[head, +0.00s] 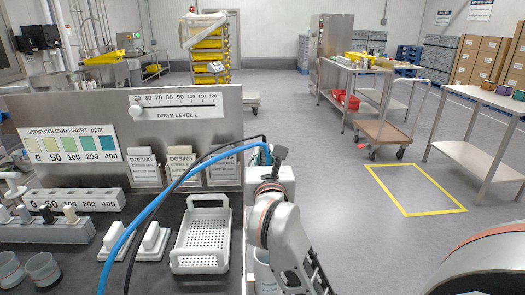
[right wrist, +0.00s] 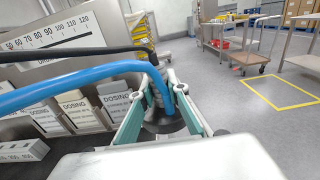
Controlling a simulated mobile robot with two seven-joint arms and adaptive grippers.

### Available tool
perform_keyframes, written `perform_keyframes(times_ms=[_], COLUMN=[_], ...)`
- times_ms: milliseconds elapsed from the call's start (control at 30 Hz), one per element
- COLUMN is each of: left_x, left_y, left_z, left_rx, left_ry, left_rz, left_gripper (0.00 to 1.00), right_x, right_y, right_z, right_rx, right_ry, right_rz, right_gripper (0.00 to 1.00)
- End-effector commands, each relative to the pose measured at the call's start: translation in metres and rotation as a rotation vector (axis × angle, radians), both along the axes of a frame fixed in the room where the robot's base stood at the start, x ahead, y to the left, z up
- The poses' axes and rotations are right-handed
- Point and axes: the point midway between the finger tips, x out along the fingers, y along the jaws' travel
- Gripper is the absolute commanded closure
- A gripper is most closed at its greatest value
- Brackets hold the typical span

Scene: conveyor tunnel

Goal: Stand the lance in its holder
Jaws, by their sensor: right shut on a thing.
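My right gripper (head: 264,158) is just past the right edge of the dark bench, beside the panel. In the right wrist view its two pale green fingers (right wrist: 158,108) are shut on the lance, whose grey ribbed top (right wrist: 153,88) shows between them. A blue hose (right wrist: 85,80) and a black hose (right wrist: 75,56) run from the lance to the left. The lance's lower part is hidden by my gripper and arm. A dark round part (right wrist: 165,124) shows below the fingers. I cannot make out the holder for certain. My left gripper is out of view.
The hoses cross in front of the panel (head: 60,102) and over the bench. A white basket (head: 203,240), a grey rack (head: 45,231) and clear cups (head: 43,268) stand on the bench. A pale cylinder (head: 264,276) stands partly hidden below my right arm. Open floor lies to the right.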

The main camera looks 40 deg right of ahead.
Motion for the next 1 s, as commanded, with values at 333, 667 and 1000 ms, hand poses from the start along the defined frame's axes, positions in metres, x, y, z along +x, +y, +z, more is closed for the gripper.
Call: perform_keyframes(times_ms=[333,667,1000], left_x=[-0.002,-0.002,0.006], left_y=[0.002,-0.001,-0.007], left_z=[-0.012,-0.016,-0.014], left_rx=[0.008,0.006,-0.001], left_ry=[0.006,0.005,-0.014], left_rz=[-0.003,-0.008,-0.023], left_gripper=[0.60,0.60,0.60], right_x=[0.000,0.000,0.000], right_y=[0.000,0.000,0.000], right_z=[-0.025,-0.046,-0.067], right_rx=[-0.002,-0.001,-0.001], right_ry=[0.001,0.002,0.002], right_rz=[-0.001,-0.001,0.000], right_gripper=[1.00,1.00,1.00])
